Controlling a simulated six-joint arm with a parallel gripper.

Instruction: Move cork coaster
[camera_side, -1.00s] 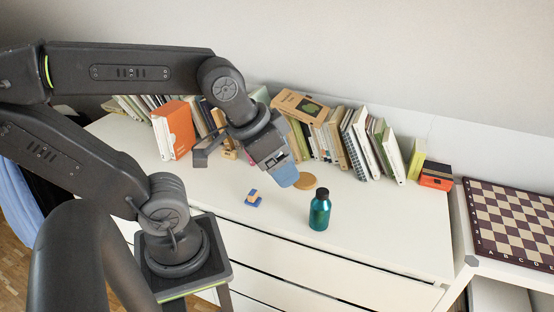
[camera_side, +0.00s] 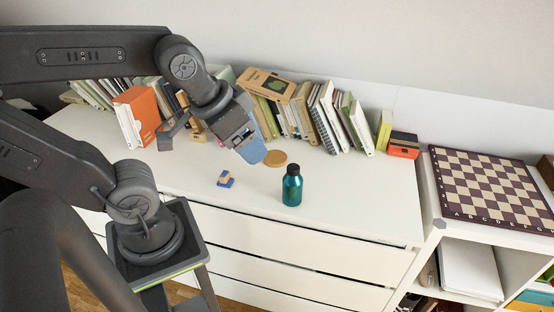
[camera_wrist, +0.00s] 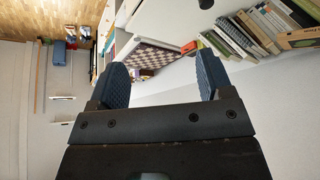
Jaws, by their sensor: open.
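The cork coaster (camera_side: 275,158) is a round tan disc lying flat on the white dresser top (camera_side: 340,200), in front of the row of books. My gripper (camera_side: 252,150) has blue fingers and is just left of the coaster in the side view, overlapping its left edge in the picture. I cannot tell whether they touch. In the wrist view my gripper (camera_wrist: 160,72) shows two fingers spread wide with nothing between them. The coaster cannot be made out in the wrist view.
A teal bottle (camera_side: 292,187) stands in front of the coaster. A small blue and orange object (camera_side: 226,179) lies to the left. Leaning books (camera_side: 340,120) line the back. A chessboard (camera_side: 490,185) lies on the shelf unit at right. The dresser's front right is clear.

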